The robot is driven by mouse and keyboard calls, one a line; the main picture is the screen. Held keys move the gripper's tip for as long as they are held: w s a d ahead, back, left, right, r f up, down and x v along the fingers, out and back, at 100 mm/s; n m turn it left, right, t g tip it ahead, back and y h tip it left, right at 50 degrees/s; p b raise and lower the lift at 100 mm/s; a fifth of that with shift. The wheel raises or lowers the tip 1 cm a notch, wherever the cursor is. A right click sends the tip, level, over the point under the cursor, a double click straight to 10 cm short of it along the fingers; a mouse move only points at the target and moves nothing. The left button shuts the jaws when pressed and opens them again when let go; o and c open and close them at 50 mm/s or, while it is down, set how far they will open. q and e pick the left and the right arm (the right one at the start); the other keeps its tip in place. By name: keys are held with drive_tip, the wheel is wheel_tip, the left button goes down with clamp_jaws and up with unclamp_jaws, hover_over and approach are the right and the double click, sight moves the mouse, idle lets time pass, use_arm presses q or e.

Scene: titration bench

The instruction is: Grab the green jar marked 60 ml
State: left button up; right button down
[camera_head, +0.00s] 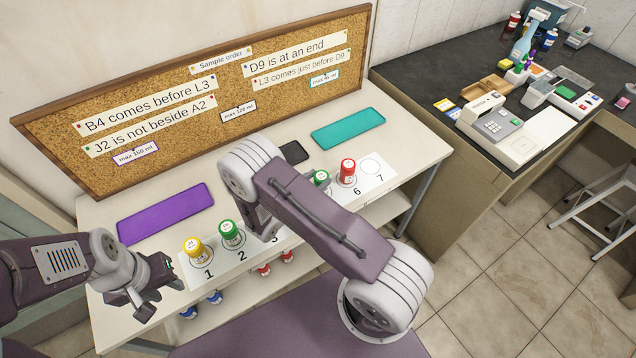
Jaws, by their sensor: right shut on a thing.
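A green-capped jar (232,234) stands upright behind number 2 on the white numbered strip (216,275). Another green-capped jar (320,179) stands near number 5, partly hidden by my right arm. The jar labels are too small to read, so I cannot tell which is marked 60 ml. My left gripper (157,291) is open and empty, left of the strip and apart from the jars. My right arm reaches over the middle of the strip; part of its wrist (265,219) shows near number 3. Its fingertips and what they hold are hidden behind the arm.
A yellow-capped jar (194,249) stands at 1, a red-capped jar (347,172) at 6; the spot at 7 (370,166) is empty. Purple (166,212), black (293,152) and teal (348,128) mats lie behind. A corkboard (200,100) backs the table. Red and blue bottles stand below.

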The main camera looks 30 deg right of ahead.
wheel_tip(320, 180, up, 3)
drive_tip(key=s+a+r, duration=0.2)
drive_tip(key=s+r, duration=0.5)
drive_tip(key=s, duration=0.4)
drive_tip(key=shift+s+b, duration=0.3)
